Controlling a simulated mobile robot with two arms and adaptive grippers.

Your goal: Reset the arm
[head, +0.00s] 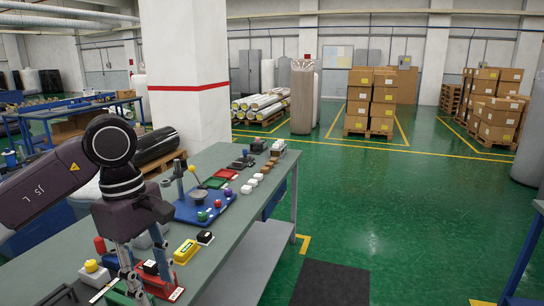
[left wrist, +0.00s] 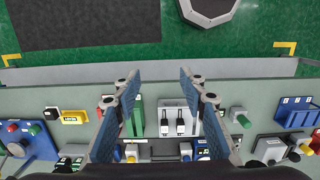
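My left arm (head: 70,180) comes in from the left in the head view, bent at a dark elbow-like joint. My left gripper (head: 150,275) points down over the near end of the grey workbench (head: 245,185). In the left wrist view the left gripper (left wrist: 158,76) has its two blue-padded fingers well apart, with nothing between them. My right gripper is in neither view.
The bench holds a blue panel (head: 205,205) with coloured knobs, a yellow box (head: 186,251) and several small switches. A white pillar (head: 187,80) stands behind it. Open green floor (head: 400,215) lies right of the bench. Wrapped rolls (head: 260,105) and carton pallets (head: 370,100) stand farther back.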

